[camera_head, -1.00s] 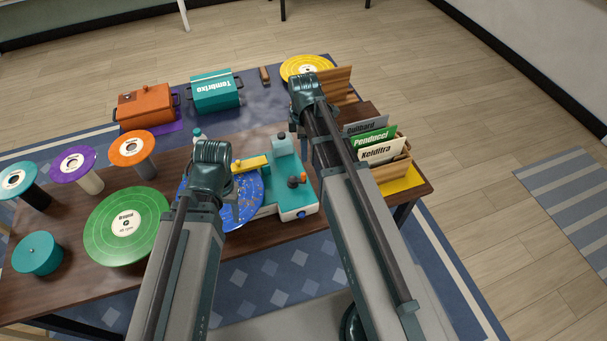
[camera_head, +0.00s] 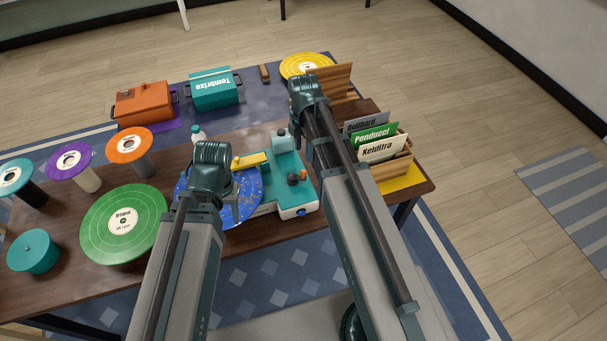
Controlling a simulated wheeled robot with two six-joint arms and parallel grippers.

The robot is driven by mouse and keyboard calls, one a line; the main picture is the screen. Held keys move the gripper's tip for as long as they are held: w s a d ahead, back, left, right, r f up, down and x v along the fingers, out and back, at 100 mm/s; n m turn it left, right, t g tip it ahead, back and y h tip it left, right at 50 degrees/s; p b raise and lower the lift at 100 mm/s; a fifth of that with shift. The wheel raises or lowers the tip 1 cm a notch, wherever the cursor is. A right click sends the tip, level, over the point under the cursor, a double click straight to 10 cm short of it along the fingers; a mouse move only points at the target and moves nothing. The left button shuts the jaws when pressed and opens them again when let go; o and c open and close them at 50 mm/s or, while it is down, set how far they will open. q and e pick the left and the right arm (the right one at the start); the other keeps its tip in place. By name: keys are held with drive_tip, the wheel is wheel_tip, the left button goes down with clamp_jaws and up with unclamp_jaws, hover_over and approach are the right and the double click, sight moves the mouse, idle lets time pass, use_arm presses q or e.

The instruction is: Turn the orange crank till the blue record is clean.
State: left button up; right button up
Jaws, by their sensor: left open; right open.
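The blue record (camera_head: 246,204) lies flat on the teal cleaning machine (camera_head: 286,166), with light specks on its surface. A yellow bar (camera_head: 249,160) reaches over the record's far side. The orange crank (camera_head: 302,175) is on the right part of the machine, next to a dark knob. My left gripper (camera_head: 232,212) is open over the record, and my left arm hides the record's left middle. My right gripper is mostly hidden behind its own wrist (camera_head: 308,92); the wrist is above and beyond the crank.
A green record (camera_head: 100,222) and a teal round tin (camera_head: 34,252) are at the left. Orange, purple and teal records on stands are behind them. Orange (camera_head: 143,104) and teal (camera_head: 214,90) boxes stand at the back. A wooden record rack (camera_head: 396,166) is at the right.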

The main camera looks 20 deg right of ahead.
sight(303, 171)
wheel_tip(303, 171, down, 12)
drive_tip(key=b, duration=1.1)
drive_tip(key=shift+r, duration=0.1)
clamp_jaws()
